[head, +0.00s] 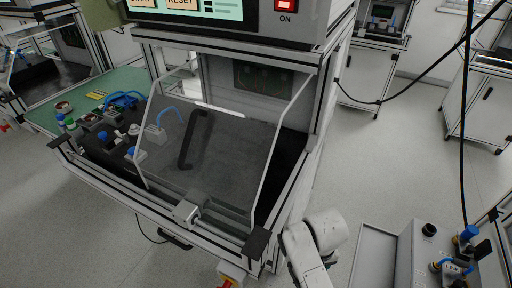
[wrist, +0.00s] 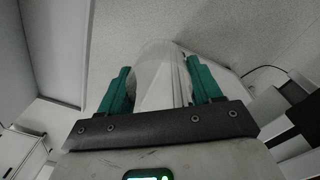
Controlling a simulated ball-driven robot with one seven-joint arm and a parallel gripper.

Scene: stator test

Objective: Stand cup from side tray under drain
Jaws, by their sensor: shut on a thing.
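In the wrist view my gripper (wrist: 158,82) has its two green fingers on either side of a pale, see-through cup (wrist: 160,64). The fingers are shut on it. The cup's far end and what lies beneath it are hard to make out. In the head view part of my arm shows at the bottom centre, but the gripper and cup are out of frame. A shallow grey tray (head: 374,254) at the lower right may be the side tray; no cup shows on its visible part. I cannot tell which part is the drain.
A test bench with a tilted clear guard (head: 235,150) and black handle fills the middle. A green-topped table (head: 45,115) with loose parts stands at left. At lower right is a grey unit with blue-capped fittings (head: 468,233). Open floor (head: 390,170) lies right of the bench.

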